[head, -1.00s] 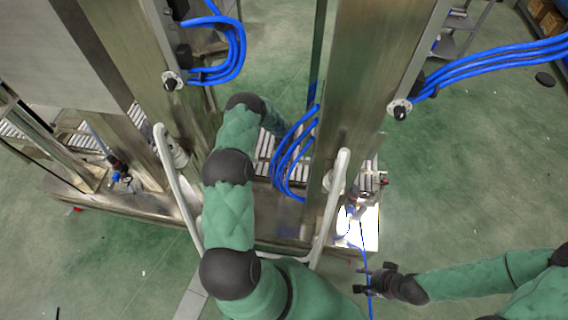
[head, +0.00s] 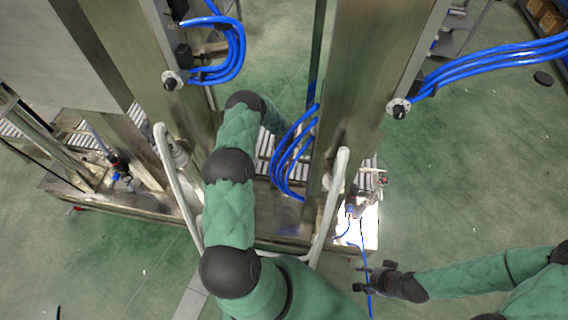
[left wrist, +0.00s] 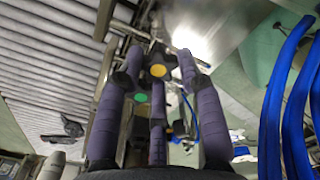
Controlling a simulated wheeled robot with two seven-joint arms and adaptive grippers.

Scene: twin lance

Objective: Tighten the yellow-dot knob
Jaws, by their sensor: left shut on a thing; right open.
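The yellow-dot knob (left wrist: 158,71) is dark with a round yellow face and shows between the fingertips in the left wrist view. My left gripper (left wrist: 157,66) has purple fingers and is shut on this knob. A green-dot knob (left wrist: 142,97) sits just below and left of it, seen between the fingers. In the head view my left arm reaches over behind the machine, and its gripper is hidden there. My right gripper (head: 372,279) is open near the machine's front right corner, close to a thin blue line. The knobs cannot be made out in the head view.
Steel columns (head: 362,90) stand close on both sides of my left arm. Blue hoses (head: 291,160) hang beside it and also show at the right of the left wrist view. A pale bent rail (head: 331,205) is in front. Green floor at right is mostly clear.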

